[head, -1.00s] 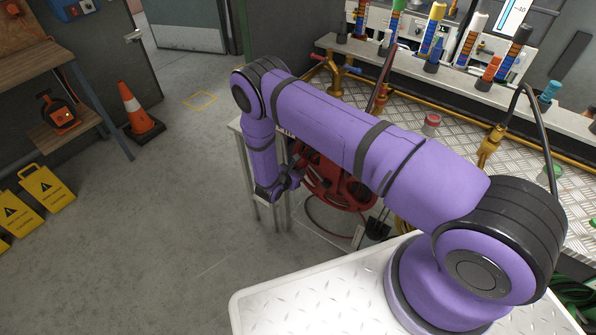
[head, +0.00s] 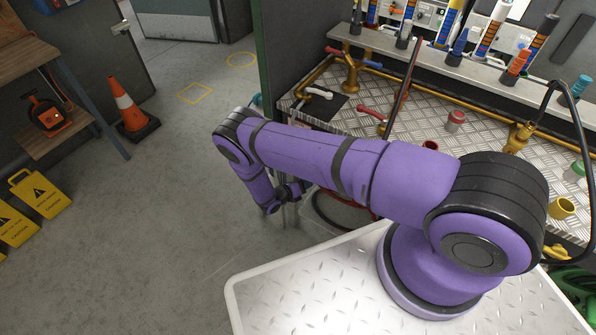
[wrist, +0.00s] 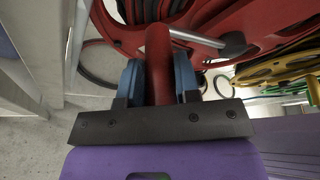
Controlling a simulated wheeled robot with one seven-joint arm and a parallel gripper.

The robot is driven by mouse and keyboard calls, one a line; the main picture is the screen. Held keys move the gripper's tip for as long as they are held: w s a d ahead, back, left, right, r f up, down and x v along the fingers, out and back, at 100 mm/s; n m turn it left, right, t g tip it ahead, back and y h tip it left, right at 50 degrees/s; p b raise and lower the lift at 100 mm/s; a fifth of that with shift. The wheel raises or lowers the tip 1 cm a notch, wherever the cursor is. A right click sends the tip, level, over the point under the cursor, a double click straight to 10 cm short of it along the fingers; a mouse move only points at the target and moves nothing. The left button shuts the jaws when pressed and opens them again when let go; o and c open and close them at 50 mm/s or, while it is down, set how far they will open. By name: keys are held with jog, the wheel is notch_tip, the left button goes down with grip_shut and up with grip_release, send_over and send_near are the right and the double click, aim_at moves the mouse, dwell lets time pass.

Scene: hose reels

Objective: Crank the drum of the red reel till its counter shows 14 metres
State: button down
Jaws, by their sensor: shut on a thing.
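The red reel (wrist: 110,22) fills the top of the wrist view, with dark hose wound on its drum. A metal crank arm (wrist: 200,38) runs from a red grip to a black end piece (wrist: 234,45). My gripper (wrist: 158,75) has its blue fingers shut on this red crank grip (wrist: 159,60), one finger on each side. In the head view my gripper (head: 291,191) is low beside the workbench, and my arm hides nearly all of the reel. The reel's counter cannot be seen in either view.
A yellow reel (wrist: 280,68) stands right of the red one in the wrist view. A pale bench leg (wrist: 40,60) is close on the left. The metal workbench (head: 400,150) with valves lies beyond my arm.

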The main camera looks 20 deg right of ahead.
notch_tip(320, 180, down, 7)
jog(key=s+d, duration=0.1)
jog(key=s, duration=0.2)
jog(key=shift+d, duration=0.4)
dwell(0.4)
jog(key=c, duration=0.8)
grip_release()
jog(key=shift+w, duration=0.1)
jog(key=shift+c, duration=0.2)
jog(key=v, duration=1)
jog(key=shift+s+a+r, duration=0.15)
jog(key=shift+s+a, duration=0.1)
jog(key=shift+a, duration=0.05)
